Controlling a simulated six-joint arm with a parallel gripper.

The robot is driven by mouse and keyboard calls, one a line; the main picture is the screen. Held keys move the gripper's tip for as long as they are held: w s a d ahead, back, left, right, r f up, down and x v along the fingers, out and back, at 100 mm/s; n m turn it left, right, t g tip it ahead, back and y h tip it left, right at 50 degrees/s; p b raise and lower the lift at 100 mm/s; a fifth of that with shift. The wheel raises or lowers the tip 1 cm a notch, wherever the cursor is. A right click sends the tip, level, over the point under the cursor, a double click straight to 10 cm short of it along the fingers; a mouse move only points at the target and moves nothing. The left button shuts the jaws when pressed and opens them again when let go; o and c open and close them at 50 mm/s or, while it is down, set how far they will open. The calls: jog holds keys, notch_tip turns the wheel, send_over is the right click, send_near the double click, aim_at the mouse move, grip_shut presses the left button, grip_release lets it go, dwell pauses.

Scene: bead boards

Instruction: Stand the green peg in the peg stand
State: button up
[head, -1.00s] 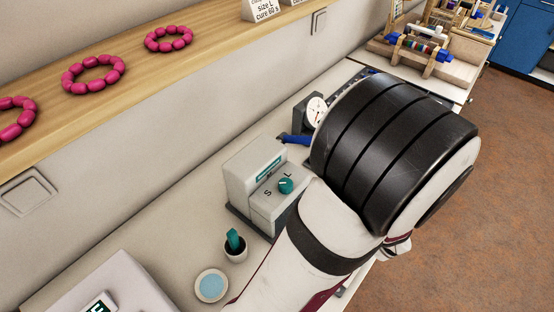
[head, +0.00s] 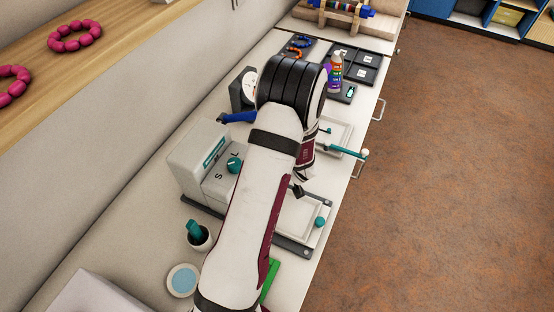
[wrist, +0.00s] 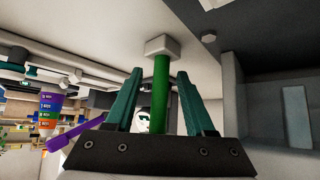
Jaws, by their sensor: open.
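In the wrist view my gripper (wrist: 160,105) has two teal fingers standing apart. The green peg (wrist: 161,92) is between them, with a visible gap on each side. The peg's far end meets a small white block (wrist: 162,46), which looks like the peg stand, on the pale surface. The peg looks in line with the fingers, and its near end is hidden behind the dark gripper body. In the head view my arm covers the gripper's fingers, and I cannot make out the peg or the stand there.
A grey box with a teal knob (head: 234,165) stands left of my arm, near a cup (head: 199,237) and a blue-topped dish (head: 183,280). Right of the arm are a pale tray (head: 296,222), a teal lever (head: 345,150) and a colour-banded bottle (head: 335,76). A green strip (head: 270,281) lies beside the arm.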

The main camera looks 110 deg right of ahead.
jog(key=shift+d+f, duration=0.25)
grip_shut()
jog(key=shift+r, duration=0.1)
